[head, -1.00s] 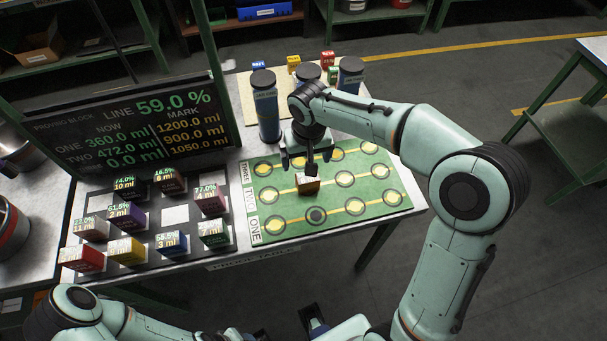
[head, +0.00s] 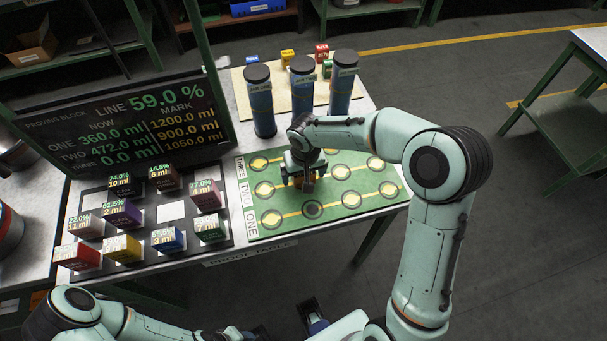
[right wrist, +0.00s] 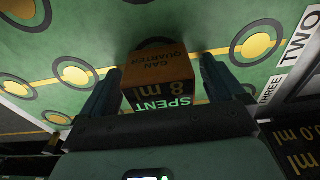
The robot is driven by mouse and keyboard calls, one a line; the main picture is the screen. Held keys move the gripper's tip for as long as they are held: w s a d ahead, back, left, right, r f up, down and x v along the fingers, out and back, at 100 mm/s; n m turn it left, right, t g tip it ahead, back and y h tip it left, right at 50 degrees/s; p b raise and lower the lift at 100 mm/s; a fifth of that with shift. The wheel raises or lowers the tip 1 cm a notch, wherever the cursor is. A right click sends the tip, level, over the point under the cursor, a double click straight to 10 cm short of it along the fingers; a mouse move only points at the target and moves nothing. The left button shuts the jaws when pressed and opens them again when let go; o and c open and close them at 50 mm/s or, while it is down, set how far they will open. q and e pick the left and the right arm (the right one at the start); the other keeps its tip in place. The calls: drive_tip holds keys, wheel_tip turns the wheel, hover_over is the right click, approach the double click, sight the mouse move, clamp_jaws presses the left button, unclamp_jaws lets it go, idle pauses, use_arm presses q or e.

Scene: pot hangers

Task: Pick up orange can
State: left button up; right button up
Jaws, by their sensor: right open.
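The orange can (right wrist: 158,68) is a small box-shaped block with an orange top and a dark side reading "SPENT" and "8 ml" in the right wrist view. It sits on the green board (head: 335,208), close to a ringed spot. My right gripper (right wrist: 160,75) is open, with one finger on each side of the can. Whether the fingers touch it I cannot tell. In the head view my right gripper (head: 305,182) hides most of the can.
A dark tray (head: 172,232) with several coloured blocks lies left of the board. A display panel (head: 135,120) stands behind that tray. Three blue cylinders with black caps (head: 303,90) stand just behind the board. The board's right and front spots are clear.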

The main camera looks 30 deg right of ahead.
drive_tip(key=shift+c, duration=0.4)
drive_tip(key=c, duration=1)
drive_tip(key=shift+r, duration=0.1)
drive_tip(key=shift+c, duration=0.6)
